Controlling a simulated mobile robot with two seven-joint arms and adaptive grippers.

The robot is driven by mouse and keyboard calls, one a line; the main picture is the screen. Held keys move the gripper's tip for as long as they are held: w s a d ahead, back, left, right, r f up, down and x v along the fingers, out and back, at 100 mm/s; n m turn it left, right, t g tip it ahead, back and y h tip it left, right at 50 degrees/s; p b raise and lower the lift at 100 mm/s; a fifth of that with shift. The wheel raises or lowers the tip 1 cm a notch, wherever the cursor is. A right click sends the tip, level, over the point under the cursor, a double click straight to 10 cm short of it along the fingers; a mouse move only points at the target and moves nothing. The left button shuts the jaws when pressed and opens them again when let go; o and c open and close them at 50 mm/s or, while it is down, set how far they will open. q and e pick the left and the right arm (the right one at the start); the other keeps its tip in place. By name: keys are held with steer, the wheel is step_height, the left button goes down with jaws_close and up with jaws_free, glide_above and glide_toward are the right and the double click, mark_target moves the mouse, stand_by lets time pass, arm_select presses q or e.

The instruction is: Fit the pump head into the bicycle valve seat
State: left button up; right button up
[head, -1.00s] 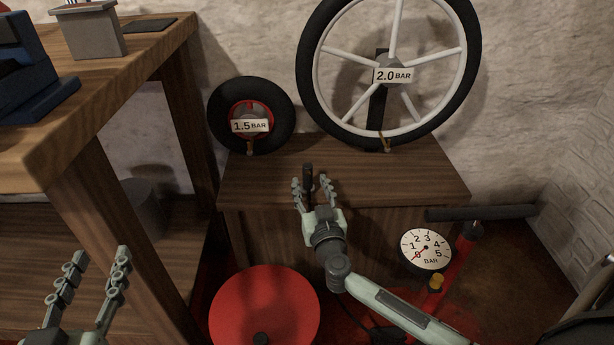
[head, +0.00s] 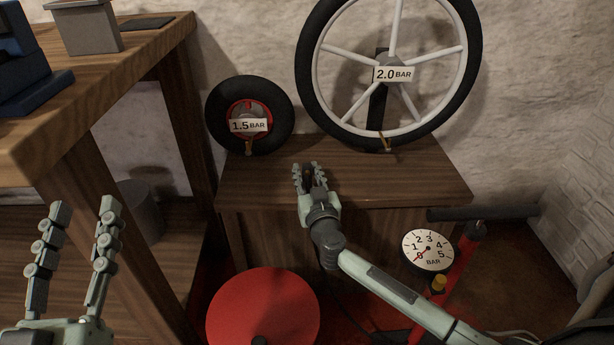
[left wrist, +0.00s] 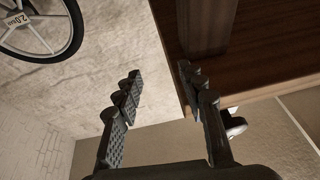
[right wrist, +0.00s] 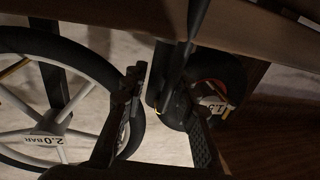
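The large spoked wheel (head: 452,108) labelled 2.0 BAR stands upright at the back of the low wooden chest, with a small brass valve (head: 385,145) at its bottom rim. The small red-hubbed wheel (head: 280,116) labelled 1.5 BAR stands to its left. My right gripper (head: 309,170) is over the chest's front part, between and in front of the wheels. It is closed around the black pump head (right wrist: 168,72), whose hose runs off in the right wrist view. The head is clear of both valves. My left gripper (head: 84,215) is open and empty at the lower left.
The red floor pump (head: 462,262) with its round gauge (head: 427,249) stands right of the chest (head: 345,172). A red round stool (head: 263,308) is in front. The workbench (head: 110,85) fills the left, near my left gripper.

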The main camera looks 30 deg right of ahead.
jaws_close()
